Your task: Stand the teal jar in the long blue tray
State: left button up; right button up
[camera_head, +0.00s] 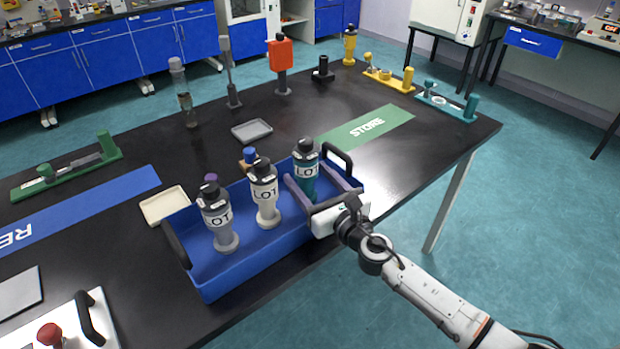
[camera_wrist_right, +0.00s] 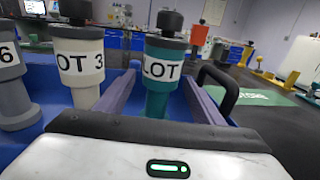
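The teal jar (camera_head: 306,168) has a black cap and a white LOT label. It stands upright at the right end of the long blue tray (camera_head: 250,266), beside a white jar (camera_head: 265,190) and a grey jar (camera_head: 218,222). My right gripper (camera_head: 306,174) reaches in from the right with its purple fingers on either side of the teal jar. In the right wrist view, the teal jar (camera_wrist_right: 163,78) is between the fingers, with a gap visible at the left finger, so the gripper looks open. The jar's base is hidden there. My left gripper is not in view.
The tray has a black handle (camera_head: 335,160) at its right end, close to the right gripper. Behind the tray are a small blue-topped item (camera_head: 249,155), a beige dish (camera_head: 165,204) and a grey dish (camera_head: 252,131). The green STORE strip (camera_head: 368,130) is clear.

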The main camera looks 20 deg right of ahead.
jog(key=s, duration=0.3)
jog(key=s+d, duration=0.1)
jog(key=s, duration=0.3)
jog(key=s+d, duration=0.1)
jog(key=s, duration=0.2)
jog(key=shift+s+b, duration=0.3)
jog(key=shift+s, duration=0.05)
jog(key=shift+s+d+r, duration=0.1)
jog(key=shift+s+d, duration=0.05)
jog(key=shift+s, duration=0.4)
